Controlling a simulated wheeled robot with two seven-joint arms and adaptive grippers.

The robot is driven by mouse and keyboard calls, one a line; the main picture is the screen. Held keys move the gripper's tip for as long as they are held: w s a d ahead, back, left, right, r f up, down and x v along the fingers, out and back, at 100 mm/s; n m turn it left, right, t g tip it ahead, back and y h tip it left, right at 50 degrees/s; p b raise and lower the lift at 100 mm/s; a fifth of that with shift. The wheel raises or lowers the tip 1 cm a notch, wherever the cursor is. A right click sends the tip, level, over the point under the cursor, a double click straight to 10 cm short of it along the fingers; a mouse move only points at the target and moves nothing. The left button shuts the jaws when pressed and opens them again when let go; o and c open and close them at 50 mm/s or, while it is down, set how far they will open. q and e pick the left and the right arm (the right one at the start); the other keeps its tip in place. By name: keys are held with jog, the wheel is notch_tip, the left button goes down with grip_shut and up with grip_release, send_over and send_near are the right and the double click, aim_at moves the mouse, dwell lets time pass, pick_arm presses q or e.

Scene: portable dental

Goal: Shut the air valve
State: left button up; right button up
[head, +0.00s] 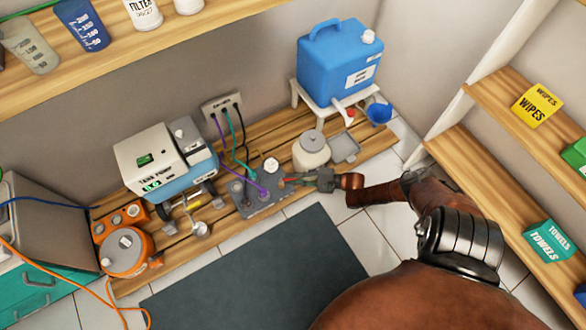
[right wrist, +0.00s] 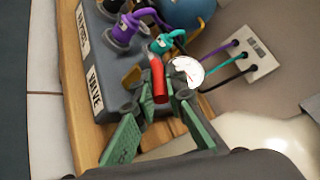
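The valve's red lever (right wrist: 158,80) stands up from a grey manifold block (right wrist: 103,90) labelled VALVE in the right wrist view. In the head view the grey block (head: 262,203) sits on the slatted wooden bench. My right gripper (head: 298,182) reaches the block from the right. In the right wrist view its green fingers (right wrist: 160,98) lie on either side of the lever, close to it. I cannot tell whether they touch it. A white round gauge (right wrist: 187,71) is just beyond the right finger. My left gripper is not in view.
Purple and teal hoses (head: 222,130) run from a wall outlet (head: 224,107) towards the block. A pump unit (head: 165,160) stands left, a cream jar (head: 311,150) right, and a blue water tank (head: 340,65) behind on a stand. A dark mat (head: 260,275) lies in front.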

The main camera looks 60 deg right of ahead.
jog(key=o, duration=0.4)
jog(key=v, duration=1.2)
jog(key=shift+c, duration=0.4)
